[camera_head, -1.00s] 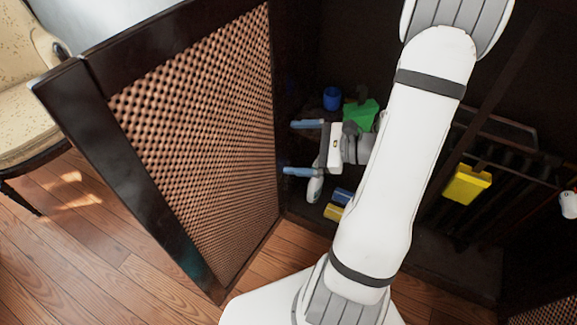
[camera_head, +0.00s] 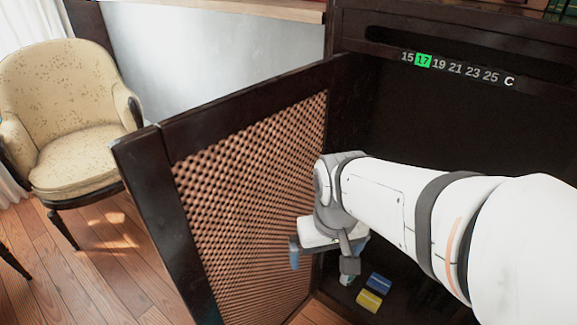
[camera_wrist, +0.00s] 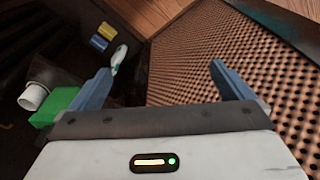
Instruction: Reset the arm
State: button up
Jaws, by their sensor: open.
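My gripper (camera_head: 325,256) hangs at the end of my white arm, beside the inner side of the open cabinet door (camera_head: 250,190). In the wrist view, its two blue fingers (camera_wrist: 160,68) are spread wide with nothing between them. The door's woven panel (camera_wrist: 240,62) lies beyond and around the right finger. In the head view, my own wrist and arm hide part of the gripper and the cabinet interior.
On the cabinet floor lie a blue block (camera_head: 379,282), a yellow block (camera_head: 369,300) and a white bottle-like item (camera_wrist: 119,56). A green object (camera_wrist: 56,104) and a white cylinder (camera_wrist: 33,96) sit left. An armchair (camera_head: 65,110) stands outside the door.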

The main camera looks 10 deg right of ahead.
jog(key=shift+r, duration=0.1)
notch_tip(320, 180, up, 22)
jog(key=t+p, duration=0.1)
jog(key=p, duration=1.8)
jog(key=shift+f, duration=0.2)
jog(key=shift+c, duration=0.6)
